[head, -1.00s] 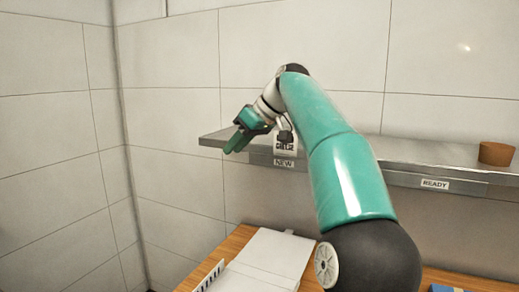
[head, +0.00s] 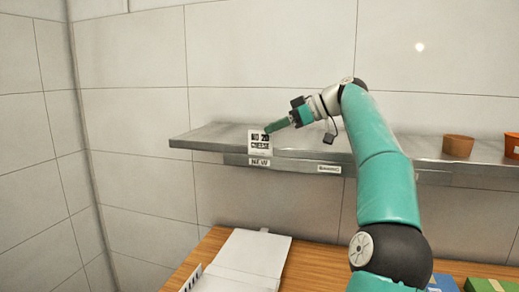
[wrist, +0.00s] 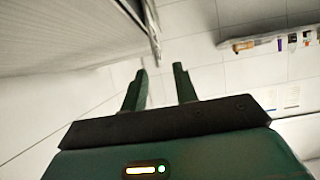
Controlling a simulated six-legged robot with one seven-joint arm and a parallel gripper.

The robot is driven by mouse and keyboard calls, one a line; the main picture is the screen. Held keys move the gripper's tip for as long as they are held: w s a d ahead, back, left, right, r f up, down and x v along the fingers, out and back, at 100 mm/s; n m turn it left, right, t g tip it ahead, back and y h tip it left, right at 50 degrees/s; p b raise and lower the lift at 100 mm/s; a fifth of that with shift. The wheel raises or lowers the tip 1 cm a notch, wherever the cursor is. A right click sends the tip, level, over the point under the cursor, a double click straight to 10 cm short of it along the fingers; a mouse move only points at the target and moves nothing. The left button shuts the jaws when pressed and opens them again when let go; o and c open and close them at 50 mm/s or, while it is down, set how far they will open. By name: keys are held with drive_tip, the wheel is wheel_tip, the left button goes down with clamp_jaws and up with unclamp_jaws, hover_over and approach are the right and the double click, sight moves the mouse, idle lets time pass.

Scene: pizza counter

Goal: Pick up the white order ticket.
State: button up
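The white order ticket (head: 260,144) hangs upright at the front edge of the shelf, above the NEW label (head: 259,162). It carries dark printed marks. My gripper (head: 268,129) is by the ticket's upper right corner in the head view and points left and slightly down. I cannot tell whether it touches the ticket. In the wrist view the two green fingers of my gripper (wrist: 160,70) stand apart with nothing visible between them. I cannot make out the ticket in the wrist view.
The metal shelf (head: 205,137) runs along the tiled wall. A brown pot (head: 458,146) and an orange container (head: 512,145) stand on its right part. Below is a wooden counter (head: 310,262) with a white folded box (head: 250,257), and blue and green items at the right.

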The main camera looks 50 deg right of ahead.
sight(260, 143)
drive_tip(key=x, duration=0.7)
drive_tip(key=shift+r, duration=0.1)
drive_tip(key=shift+c, duration=0.2)
clamp_jaws()
